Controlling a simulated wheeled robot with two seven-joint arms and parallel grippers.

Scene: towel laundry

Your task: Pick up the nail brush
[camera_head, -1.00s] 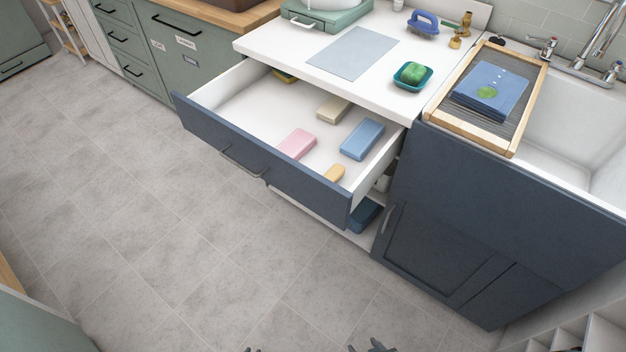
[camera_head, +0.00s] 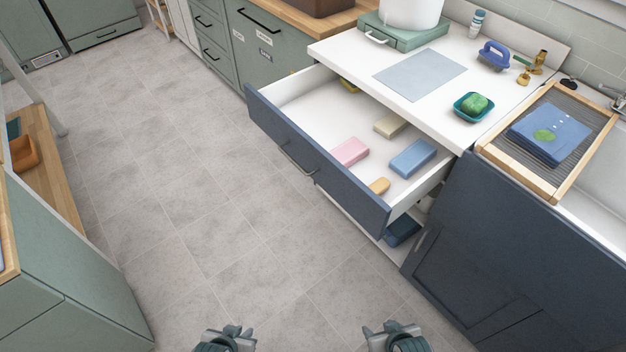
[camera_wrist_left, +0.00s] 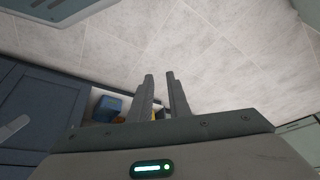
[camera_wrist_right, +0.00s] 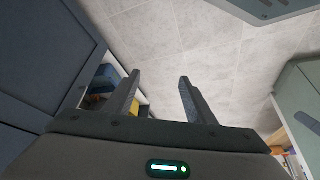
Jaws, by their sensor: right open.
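A blue brush with a looped handle (camera_head: 493,55), which looks like the nail brush, sits on the white countertop at the upper right of the head view. It stands left of some brass fittings. My left gripper (camera_head: 229,333) is low over the floor at the bottom of the head view, far from the brush. Its fingers (camera_wrist_left: 160,76) are a little apart with nothing held between them. My right gripper (camera_head: 391,329) is also low at the bottom, right of the left one. Its fingers (camera_wrist_right: 160,76) are wide apart and empty. The brush is not seen in either wrist view.
An open drawer (camera_head: 318,172) juts out below the counter (camera_head: 440,108), holding several soap-like bars. A teal dish (camera_head: 474,107) with a green bar is near the counter's front edge. A wooden-framed rack (camera_head: 492,152) with a blue folded cloth lies right. Floor (camera_head: 200,190) is clear.

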